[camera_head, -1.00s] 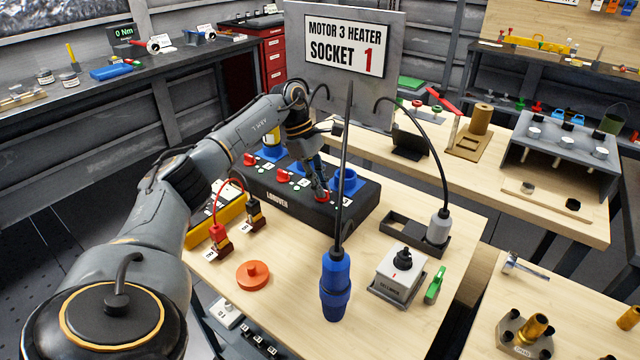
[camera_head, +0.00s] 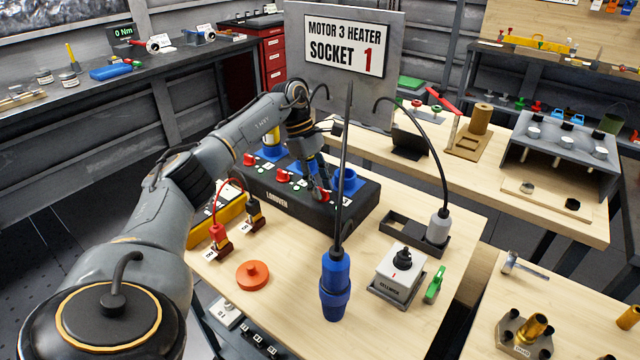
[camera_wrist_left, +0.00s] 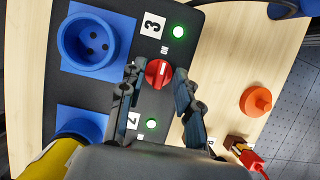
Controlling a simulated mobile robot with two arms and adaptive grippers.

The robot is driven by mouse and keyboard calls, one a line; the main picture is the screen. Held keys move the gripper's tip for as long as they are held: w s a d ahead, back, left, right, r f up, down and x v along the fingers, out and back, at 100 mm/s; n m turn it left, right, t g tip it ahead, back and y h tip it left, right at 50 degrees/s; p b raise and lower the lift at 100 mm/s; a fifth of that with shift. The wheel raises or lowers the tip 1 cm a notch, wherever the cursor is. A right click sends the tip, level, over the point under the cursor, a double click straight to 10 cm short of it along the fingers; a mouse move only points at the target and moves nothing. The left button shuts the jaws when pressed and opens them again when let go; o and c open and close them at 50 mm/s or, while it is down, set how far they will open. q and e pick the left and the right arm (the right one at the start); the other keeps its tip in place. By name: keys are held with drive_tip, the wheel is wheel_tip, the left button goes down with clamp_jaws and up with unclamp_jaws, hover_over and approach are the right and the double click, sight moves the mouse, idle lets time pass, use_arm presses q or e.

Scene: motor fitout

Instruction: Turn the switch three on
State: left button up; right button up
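The black switch box (camera_head: 285,200) stands on the wooden table with a row of red knobs and blue sockets. In the left wrist view, the red knob of switch three (camera_wrist_left: 158,73) lies between the two fingers of my left gripper (camera_wrist_left: 159,78), with small gaps seeming to remain at its sides. A white "3" label (camera_wrist_left: 153,25) and a lit green lamp (camera_wrist_left: 178,31) are beside it. A blue socket (camera_wrist_left: 95,42) is on the same section. In the head view my left gripper (camera_head: 321,190) is down at the box's right end. My right gripper is out of view.
A sign (camera_head: 345,45) reading "Motor 3 heater socket 1" stands behind the box.

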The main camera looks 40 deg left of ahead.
use_arm(q)
drive_tip(key=shift+r, duration=0.1)
drive_tip(key=v, duration=1.1)
drive_tip(key=shift+a+r, duration=0.25)
drive_tip(key=shift+r, duration=0.1)
